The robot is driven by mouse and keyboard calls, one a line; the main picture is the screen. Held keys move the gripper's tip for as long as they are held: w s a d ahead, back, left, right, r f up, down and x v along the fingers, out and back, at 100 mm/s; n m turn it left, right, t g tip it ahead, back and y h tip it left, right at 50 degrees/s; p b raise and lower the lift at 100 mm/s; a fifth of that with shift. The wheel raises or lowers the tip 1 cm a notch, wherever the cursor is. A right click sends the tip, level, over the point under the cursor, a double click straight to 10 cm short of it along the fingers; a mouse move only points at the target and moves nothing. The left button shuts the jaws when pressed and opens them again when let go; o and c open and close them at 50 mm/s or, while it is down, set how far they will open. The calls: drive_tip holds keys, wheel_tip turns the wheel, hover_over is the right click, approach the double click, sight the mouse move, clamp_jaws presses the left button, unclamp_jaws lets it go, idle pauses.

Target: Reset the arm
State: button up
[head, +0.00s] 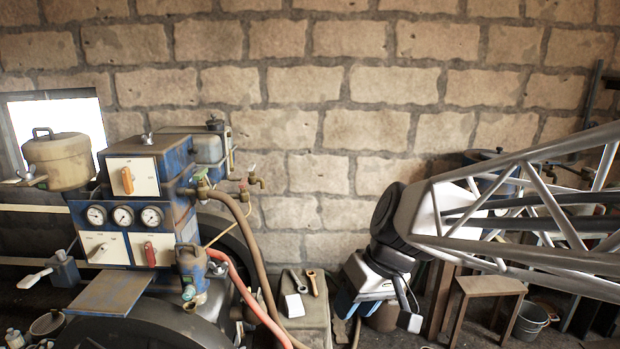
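My arm comes in from the right as a grey lattice truss and ends in a white and black joint. My gripper (382,288) hangs below that joint, right of the middle of the picture, pointing down. A dark finger with a pale tip shows on its right side. The other finger cannot be made out clearly, so its opening is hidden. I see nothing clearly held. The gripper is apart from the engine (160,215), which stands at the left with its gauges, switches and hoses.
A low block (308,322) with wrenches (312,282) on it stands between engine and gripper. A brown hose (255,255) and a red hose (252,300) curve down beside the engine. A wooden stool (488,288) and a bucket (530,322) stand at right. A brick wall (365,130) closes the back.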

drive_tip(key=s+d+f+m+t+h, duration=0.1)
drive_tip(key=s+d+m+h, duration=0.3)
drive_tip(key=s+d, duration=0.7)
drive_tip(key=shift+s+f+m+t+h, duration=0.2)
drive_tip(key=shift+m+t+h, duration=0.25)
drive_tip(key=shift+m, duration=0.25)
